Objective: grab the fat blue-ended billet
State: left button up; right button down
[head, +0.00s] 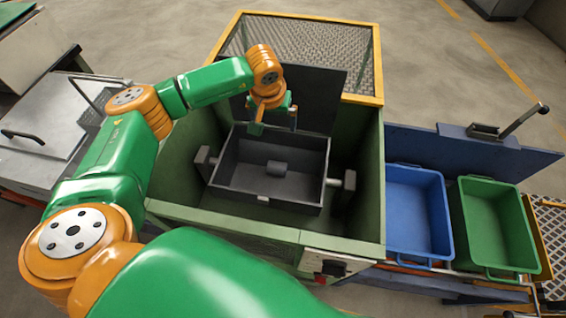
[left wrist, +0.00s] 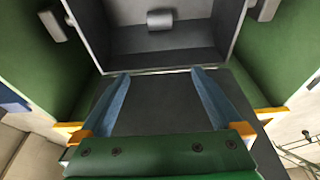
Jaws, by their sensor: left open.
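A short, thick grey cylinder (head: 278,167), perhaps the billet, lies in the dark grey tray (head: 262,198) inside the green furnace box. It also shows at the top of the left wrist view (left wrist: 160,19). I cannot make out a blue end on it. My left gripper (head: 275,120) hangs over the far edge of the tray, apart from the cylinder. Its two blue fingers (left wrist: 160,80) are spread with nothing between them in the left wrist view. My right gripper is not in view.
The green box walls (head: 367,190) surround the tray, and dark side brackets (head: 348,180) flank it. A dark raised panel (head: 318,98) stands behind it. A blue bin (head: 418,258) and a green bin (head: 508,268) stand at right. A metal-topped cabinet (head: 40,165) stands at left.

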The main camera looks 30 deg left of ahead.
pick_arm(q)
jog(key=b, duration=1.7)
send_over(277, 166)
jog(key=s, duration=0.2)
notch_tip(277, 166, down, 18)
jog(key=shift+w+d+f, duration=0.1)
jog(key=shift+d+f, duration=0.2)
jog(key=shift+d, duration=0.1)
jog(key=x, duration=0.6)
jog(key=shift+w+a+p, duration=0.1)
jog(key=shift+a+p, duration=0.15)
jog(key=shift+p, duration=0.05)
jog(key=shift+r, duration=0.1)
grip_shut()
